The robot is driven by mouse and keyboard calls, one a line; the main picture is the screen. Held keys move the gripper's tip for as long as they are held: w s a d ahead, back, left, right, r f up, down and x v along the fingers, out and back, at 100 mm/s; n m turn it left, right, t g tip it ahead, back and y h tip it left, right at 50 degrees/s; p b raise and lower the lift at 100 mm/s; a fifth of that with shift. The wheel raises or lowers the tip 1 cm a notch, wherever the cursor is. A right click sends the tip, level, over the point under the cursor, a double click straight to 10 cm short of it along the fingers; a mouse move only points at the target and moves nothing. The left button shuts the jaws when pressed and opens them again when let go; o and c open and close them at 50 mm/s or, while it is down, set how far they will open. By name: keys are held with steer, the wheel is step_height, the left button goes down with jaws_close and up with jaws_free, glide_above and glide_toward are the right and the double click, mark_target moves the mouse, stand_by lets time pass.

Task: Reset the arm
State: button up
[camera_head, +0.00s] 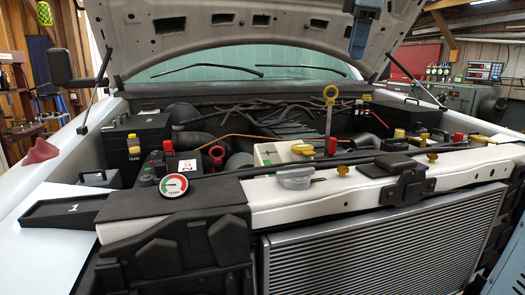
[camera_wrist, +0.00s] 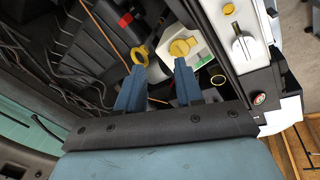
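My gripper shows in the wrist view (camera_wrist: 159,68) with its two blue fingers apart and nothing between them. Below the fingertips lie a yellow ring (camera_wrist: 139,54) and a yellow cap (camera_wrist: 181,47) on a white reservoir (camera_wrist: 205,62); the gripper appears apart from them. In the head view a blue part of my arm end (camera_head: 359,36) hangs at the top, in front of the raised hood and above the engine bay; its fingers are not clear there.
The raised hood (camera_head: 250,32) is overhead. A yellow-ringed dipstick (camera_head: 329,110) stands upright. A yellow cap (camera_head: 303,149), a red cap (camera_head: 332,147), a temperature gauge (camera_head: 173,185) and a black tray marked 1 (camera_head: 72,209) are near the front. Space above the radiator (camera_head: 385,245) is clear.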

steer(key=s+d+f+m+t, duration=0.1)
steer(key=s+f+m, duration=0.6)
steer(key=s+f, duration=0.3)
steer(key=s+d+f+m+t, duration=0.1)
steer(key=s+f+m, duration=0.7)
steer(key=f, duration=1.1)
steer(key=shift+s+d+h, duration=0.2)
steer(key=shift+s+h, duration=0.1)
steer(key=shift+s, duration=0.6)
